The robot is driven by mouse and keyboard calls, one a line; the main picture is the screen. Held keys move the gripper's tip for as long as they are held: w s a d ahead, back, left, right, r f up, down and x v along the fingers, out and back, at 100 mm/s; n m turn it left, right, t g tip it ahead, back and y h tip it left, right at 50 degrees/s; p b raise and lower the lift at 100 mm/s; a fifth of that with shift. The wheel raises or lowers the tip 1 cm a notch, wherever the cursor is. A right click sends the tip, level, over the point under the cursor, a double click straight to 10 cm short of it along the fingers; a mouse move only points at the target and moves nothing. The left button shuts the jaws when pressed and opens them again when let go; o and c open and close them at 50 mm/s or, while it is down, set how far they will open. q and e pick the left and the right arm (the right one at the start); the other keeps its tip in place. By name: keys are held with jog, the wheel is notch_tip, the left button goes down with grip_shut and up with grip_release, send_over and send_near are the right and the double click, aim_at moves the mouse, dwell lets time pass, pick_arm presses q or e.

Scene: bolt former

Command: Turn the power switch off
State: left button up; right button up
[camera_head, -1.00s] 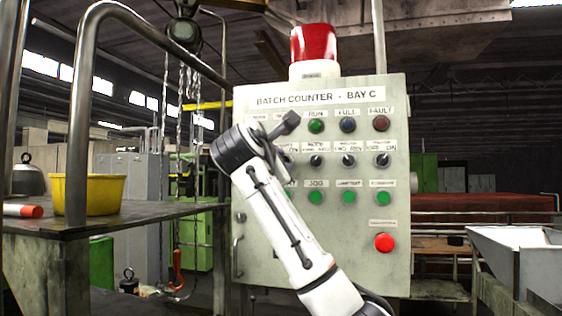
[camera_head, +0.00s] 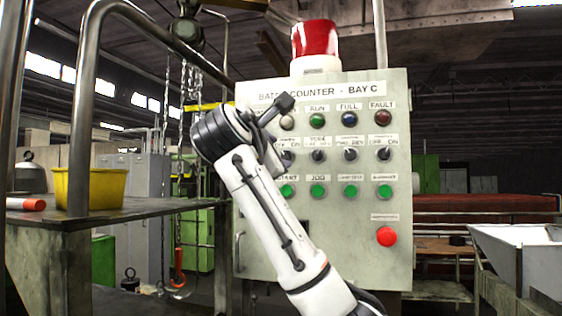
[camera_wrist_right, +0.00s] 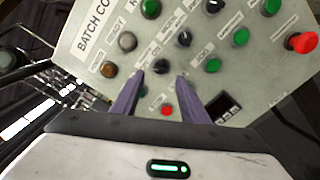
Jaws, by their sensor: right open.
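The control panel (camera_head: 340,225) reads "Batch Counter - Bay C". Its middle row holds black rotary switches. One switch with an "OFF ON" label (camera_head: 286,156) sits just right of my right gripper (camera_head: 281,127) in the head view; its upper label is too blurred to confirm as the power switch. In the right wrist view a dark knob (camera_wrist_right: 158,68) shows near the gap between my right fingertips (camera_wrist_right: 158,76), which are open and face the panel. I cannot tell whether they touch it. My right gripper and forearm hide the panel's left side. My left gripper is out of view.
Indicator lamps sit above the switches and green buttons below. A red button (camera_head: 386,236) is at the panel's lower right. A red beacon (camera_head: 314,40) tops the panel. A yellow bin (camera_head: 92,191) stands on the left table. A hook (camera_head: 179,267) hangs on chains.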

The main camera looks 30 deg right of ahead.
jog(key=b+v, duration=0.1)
jog(key=v, duration=0.4)
jog(key=shift+w, duration=0.1)
dwell(0.3)
